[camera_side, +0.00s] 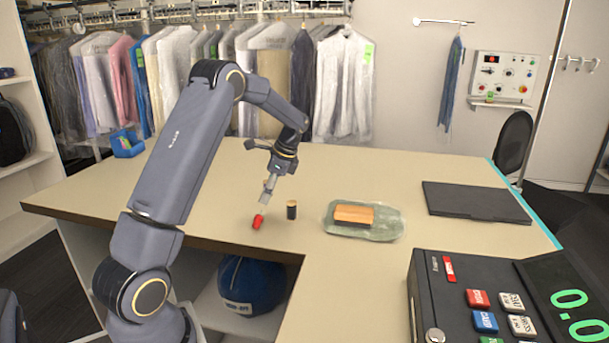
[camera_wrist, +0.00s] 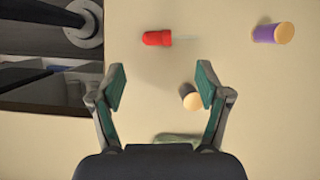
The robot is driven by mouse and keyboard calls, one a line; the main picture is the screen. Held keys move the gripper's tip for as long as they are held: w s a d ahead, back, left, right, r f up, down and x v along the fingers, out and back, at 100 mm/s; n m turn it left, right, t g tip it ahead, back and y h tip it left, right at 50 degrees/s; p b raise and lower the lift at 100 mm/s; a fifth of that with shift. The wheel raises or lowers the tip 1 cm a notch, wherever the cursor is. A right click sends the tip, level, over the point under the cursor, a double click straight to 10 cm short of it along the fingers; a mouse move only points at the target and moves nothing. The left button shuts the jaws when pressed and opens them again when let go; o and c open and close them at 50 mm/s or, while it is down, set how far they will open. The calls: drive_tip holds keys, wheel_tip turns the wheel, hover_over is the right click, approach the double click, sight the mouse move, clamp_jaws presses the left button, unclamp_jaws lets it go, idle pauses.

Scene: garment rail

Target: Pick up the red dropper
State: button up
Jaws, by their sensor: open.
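The red dropper (camera_side: 258,222) lies on the counter near its front edge in the side view. In the wrist view the red dropper (camera_wrist: 157,38) has a red bulb to the left and a thin clear tip to the right. It lies beyond the fingertips and is not between them. My gripper (camera_side: 268,189) is above the counter, close to the dropper, pointing down. In the wrist view my gripper (camera_wrist: 160,76) is open, with its two fingers wide apart and nothing held.
A dark cylinder with a tan top (camera_side: 291,210) stands right of the dropper. The wrist view shows a purple cylinder (camera_wrist: 266,34) and a smaller tan-topped one (camera_wrist: 190,97) near the right finger. A wooden block (camera_side: 353,213) rests on a greenish bag (camera_side: 380,233). Hanging garments line the back.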

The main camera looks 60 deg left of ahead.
hover_over(256, 220)
drive_tip(key=w+d, duration=0.1)
drive_tip(key=w, duration=0.1)
wheel_tip(256, 220, down, 4)
drive_tip(key=shift+w+f, duration=0.15)
drive_tip(key=x, duration=0.5)
drive_tip(key=shift+d+f, duration=0.1)
drive_tip(key=shift+d, duration=0.15)
drive_tip(key=shift+c, duration=0.3)
drive_tip(key=c, duration=0.8)
drive_tip(key=shift+c, duration=0.2)
